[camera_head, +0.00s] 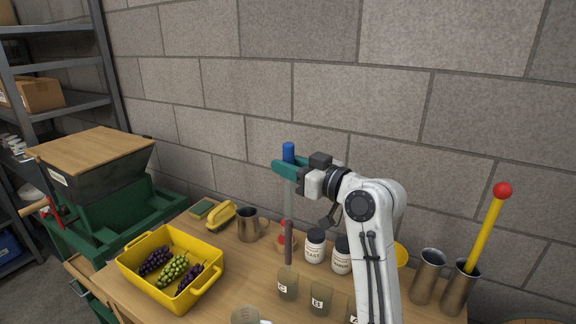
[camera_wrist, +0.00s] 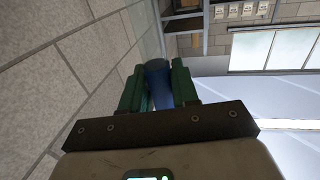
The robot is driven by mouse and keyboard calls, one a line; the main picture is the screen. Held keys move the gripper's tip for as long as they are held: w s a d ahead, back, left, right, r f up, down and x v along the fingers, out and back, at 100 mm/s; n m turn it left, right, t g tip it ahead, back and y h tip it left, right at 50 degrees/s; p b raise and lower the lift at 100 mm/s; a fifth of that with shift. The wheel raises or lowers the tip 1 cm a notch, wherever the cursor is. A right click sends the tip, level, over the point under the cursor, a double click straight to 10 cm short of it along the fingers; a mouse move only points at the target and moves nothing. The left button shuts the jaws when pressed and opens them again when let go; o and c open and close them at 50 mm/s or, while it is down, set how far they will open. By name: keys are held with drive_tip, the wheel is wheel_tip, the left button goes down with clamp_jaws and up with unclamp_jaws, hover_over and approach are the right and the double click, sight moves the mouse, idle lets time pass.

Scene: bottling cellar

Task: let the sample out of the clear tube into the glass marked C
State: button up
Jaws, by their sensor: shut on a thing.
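My gripper (camera_head: 287,169) has its green fingers shut on the upper part of an upright clear tube (camera_head: 288,200), just below its blue top (camera_head: 289,151). The blue part also shows between the fingers in the wrist view (camera_wrist: 157,82). The tube's lower part holds a dark reddish-brown sample (camera_head: 289,242). Its lower end overlaps the rim area of the glass marked C (camera_head: 288,284); I cannot tell whether it is inside or just above. No dark liquid is clearly visible in that glass. The glass marked B (camera_head: 320,297) stands to its right, with another glass (camera_head: 352,310) partly behind my arm.
Two white-labelled jars (camera_head: 315,246) and a red item (camera_head: 282,241) stand close behind the glasses. A metal mug (camera_head: 248,224) and yellow crate of grapes (camera_head: 206,287) are left. Metal tankards (camera_head: 427,277), one holding a yellow rod with a red ball (camera_head: 487,232), are right.

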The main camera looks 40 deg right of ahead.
sight(289, 201)
drive_tip(key=shift+f, duration=0.15)
drive_tip(key=shift+f+b, duration=1.95)
drive_tip(key=shift+f, duration=0.55)
drive_tip(key=shift+f+b, duration=1.35)
drive_tip(key=shift+f, duration=0.2)
drive_tip(key=shift+f+b, duration=0.3)
drive_tip(key=shift+f, duration=0.1)
idle(3.4)
